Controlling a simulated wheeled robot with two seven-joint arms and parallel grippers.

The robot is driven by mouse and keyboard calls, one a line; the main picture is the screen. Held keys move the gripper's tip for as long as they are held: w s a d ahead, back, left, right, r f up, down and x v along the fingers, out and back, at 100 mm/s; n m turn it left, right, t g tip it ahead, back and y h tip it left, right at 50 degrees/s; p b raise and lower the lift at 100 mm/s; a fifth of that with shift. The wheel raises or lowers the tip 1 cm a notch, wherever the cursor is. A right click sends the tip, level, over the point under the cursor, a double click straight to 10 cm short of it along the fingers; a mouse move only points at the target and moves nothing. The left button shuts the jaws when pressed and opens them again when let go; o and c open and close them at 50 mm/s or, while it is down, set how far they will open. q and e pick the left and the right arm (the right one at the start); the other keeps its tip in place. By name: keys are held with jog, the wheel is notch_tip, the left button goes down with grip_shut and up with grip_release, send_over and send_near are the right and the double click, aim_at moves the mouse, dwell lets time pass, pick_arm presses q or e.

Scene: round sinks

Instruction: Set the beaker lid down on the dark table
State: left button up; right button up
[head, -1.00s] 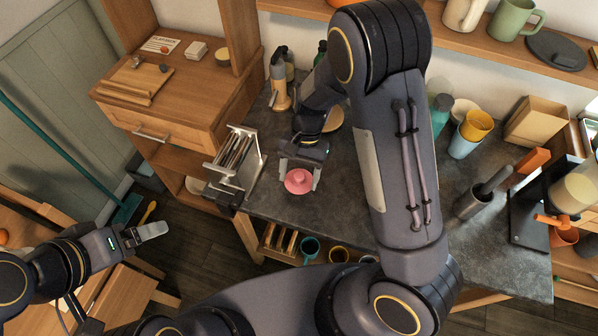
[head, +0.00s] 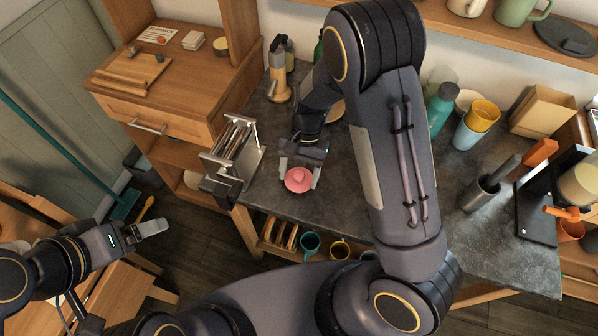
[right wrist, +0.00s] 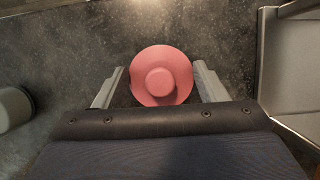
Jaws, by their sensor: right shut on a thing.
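The beaker lid (head: 298,179) is a round pink disc with a raised knob, over the front left part of the dark table (head: 345,195). My right gripper (head: 300,182) is shut on it, one finger at each side of the rim. The lid (right wrist: 160,80) also shows between the fingers in the right wrist view, knob facing the camera. It looks level and close to the tabletop; I cannot tell whether it touches. My left gripper (head: 152,228) is off to the left, away from the table, and its opening is not clear.
A metal rack-like appliance (head: 233,155) stands left of the lid at the table's edge. A bottle (head: 440,108), stacked cups (head: 476,124) and a utensil holder (head: 482,192) stand to the right. The tabletop around the lid is clear. My right arm hides the table's middle.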

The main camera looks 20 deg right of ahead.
jog(key=shift+f, duration=0.4)
jog(key=o, duration=1)
jog(key=shift+o, duration=0.2)
